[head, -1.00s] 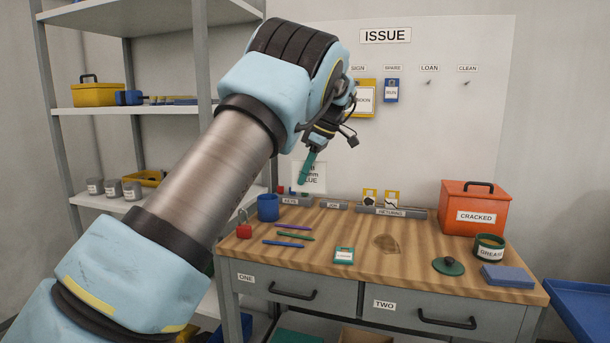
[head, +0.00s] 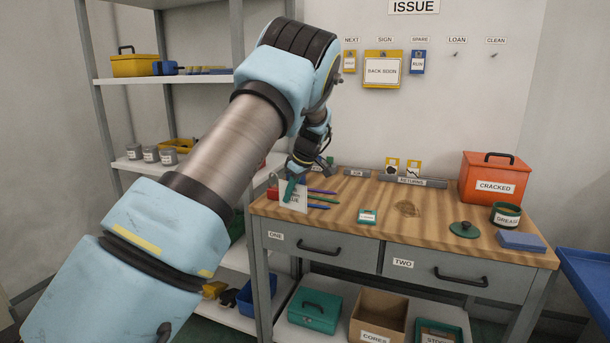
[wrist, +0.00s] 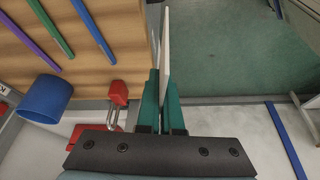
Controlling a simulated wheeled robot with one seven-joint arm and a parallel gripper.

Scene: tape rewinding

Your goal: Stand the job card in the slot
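My gripper (head: 291,184) has teal fingers shut on a white card (head: 294,199) with dark print, partly readable as "BLUE". The card hangs upright below the fingers, in front of the bench's left end in the head view. In the wrist view the gripper (wrist: 164,105) holds the card (wrist: 166,45), seen nearly edge-on. A grey holder (head: 357,173) at the bench's back edge has a small label that seems to read "JOB"; its slot is too small to make out. Another grey holder (head: 410,182), labelled "RETURNS", holds yellow-edged cards. The card and holders are apart.
The wooden bench (head: 385,215) carries pens, a small teal-and-white card (head: 367,216), an orange CRACKED box (head: 494,177), a GREASE tin (head: 506,216) and a blue block (head: 521,240). A blue cup (wrist: 45,98) and red padlock (wrist: 118,92) lie near my gripper.

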